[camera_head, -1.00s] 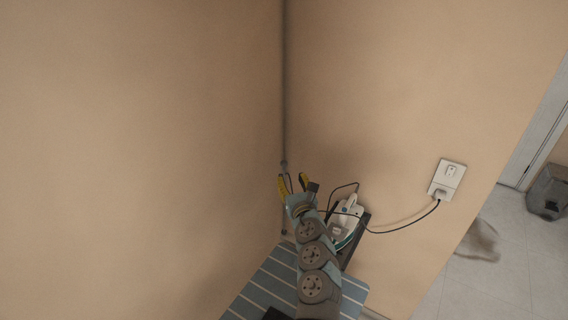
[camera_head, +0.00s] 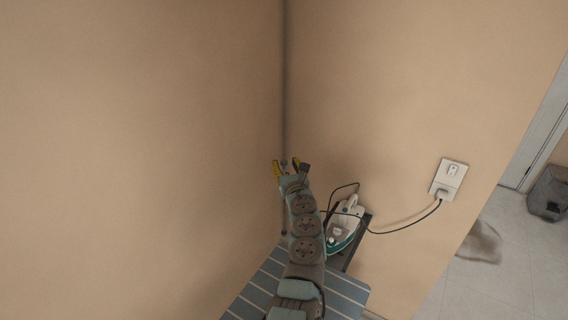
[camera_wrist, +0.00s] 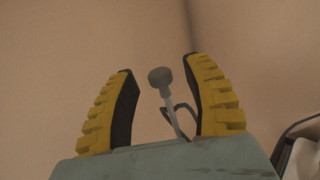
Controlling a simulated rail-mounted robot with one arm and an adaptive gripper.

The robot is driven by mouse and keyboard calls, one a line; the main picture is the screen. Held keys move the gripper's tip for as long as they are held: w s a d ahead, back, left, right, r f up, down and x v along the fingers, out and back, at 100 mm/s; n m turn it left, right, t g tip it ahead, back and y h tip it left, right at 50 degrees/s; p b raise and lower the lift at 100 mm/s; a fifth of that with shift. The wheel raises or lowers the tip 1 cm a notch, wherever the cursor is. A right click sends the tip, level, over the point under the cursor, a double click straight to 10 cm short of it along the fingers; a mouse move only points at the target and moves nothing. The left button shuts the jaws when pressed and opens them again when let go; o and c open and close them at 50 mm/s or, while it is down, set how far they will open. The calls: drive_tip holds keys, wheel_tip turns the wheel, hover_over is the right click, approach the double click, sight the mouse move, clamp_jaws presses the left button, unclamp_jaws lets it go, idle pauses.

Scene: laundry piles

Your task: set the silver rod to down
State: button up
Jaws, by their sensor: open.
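The silver rod (camera_wrist: 170,105) shows in the wrist view as a thin grey shaft with a round knob at its upper end. It stands between the two yellow fingers of my gripper (camera_wrist: 165,95), with a gap on each side. My gripper is open, and I see no contact with the rod. In the head view my gripper (camera_head: 287,170) is at the wall corner, and the rod's knob (camera_head: 284,161) shows between the fingertips. The lower part of the rod is mostly hidden by my gripper and arm.
A white and teal iron (camera_head: 345,225) stands right of my arm, its black cord running to a wall outlet (camera_head: 448,179). A blue striped ironing board (camera_head: 258,293) lies below. Walls meet closely behind the gripper. A grey bin (camera_head: 548,192) stands far right.

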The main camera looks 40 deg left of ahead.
drive_tip(key=shift+b+x, duration=0.3)
drive_tip(key=shift+x, duration=0.6)
drive_tip(key=shift+a, duration=0.1)
clamp_jaws()
